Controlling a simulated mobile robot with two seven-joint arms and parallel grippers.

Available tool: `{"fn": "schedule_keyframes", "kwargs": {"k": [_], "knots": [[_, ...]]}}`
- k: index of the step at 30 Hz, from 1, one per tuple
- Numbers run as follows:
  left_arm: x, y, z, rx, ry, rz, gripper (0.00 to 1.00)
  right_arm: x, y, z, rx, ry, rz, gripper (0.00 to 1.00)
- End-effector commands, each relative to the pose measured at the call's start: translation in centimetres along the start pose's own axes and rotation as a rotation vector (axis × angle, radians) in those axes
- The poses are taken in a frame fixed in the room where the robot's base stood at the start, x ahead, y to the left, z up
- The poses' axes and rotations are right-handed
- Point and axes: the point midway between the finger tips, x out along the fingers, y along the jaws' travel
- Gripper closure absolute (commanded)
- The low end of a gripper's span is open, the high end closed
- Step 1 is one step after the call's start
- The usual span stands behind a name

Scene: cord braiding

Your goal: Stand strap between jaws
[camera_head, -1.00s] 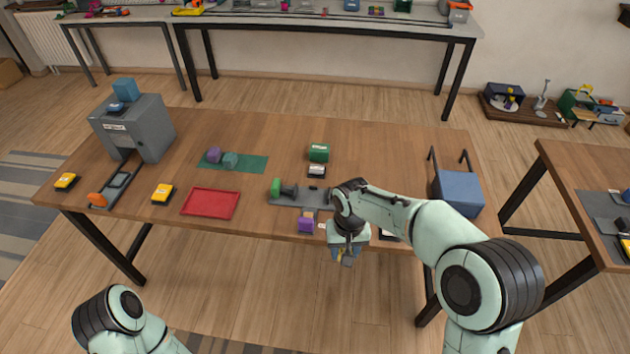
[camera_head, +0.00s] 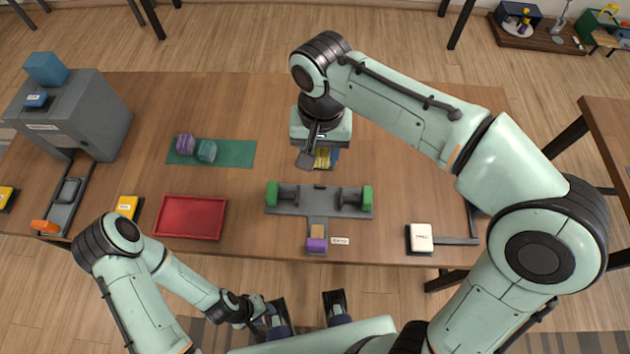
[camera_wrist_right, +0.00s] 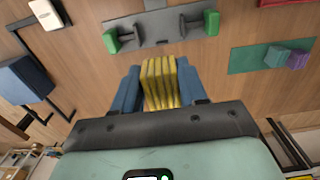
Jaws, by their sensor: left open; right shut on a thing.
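The strap, a yellow ribbed piece (camera_head: 322,158), is gripped between the blue fingers of my right gripper (camera_head: 322,160). In the right wrist view the strap (camera_wrist_right: 162,82) shows as several yellow ridges between the fingers of the gripper (camera_wrist_right: 160,88). The grey fixture (camera_head: 318,203) has two dark jaws facing each other, with a green block at each outer end. It also shows in the right wrist view (camera_wrist_right: 158,28). The strap is beyond the fixture, apart from the jaws, and the gap between them looks empty. My left gripper (camera_head: 308,311) is open and empty in front of the table.
A purple-and-orange piece (camera_head: 317,240) is at the fixture's front. A red tray (camera_head: 190,217), yellow block (camera_head: 127,207) and green mat (camera_head: 238,153) lie left. A grey machine (camera_head: 85,112) stands far left. A white-topped block (camera_head: 420,237) is right of the fixture.

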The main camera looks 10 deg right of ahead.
Motion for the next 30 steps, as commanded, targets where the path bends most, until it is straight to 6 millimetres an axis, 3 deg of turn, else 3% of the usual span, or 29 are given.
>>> {"fn": "schedule_keyframes", "kwargs": {"k": [15, 30], "knots": [[2.5, -1.0, 0.2, -0.003, -0.009, -0.003, 0.57, 12.8, 0.1, 0.1, 0.000, -0.005, 0.005, 0.89], [3.3, -1.2, 0.1, -0.004, -0.008, -0.003, 0.57, 19.1, 0.1, 0.1, 0.000, -0.004, 0.003, 0.89]]}}
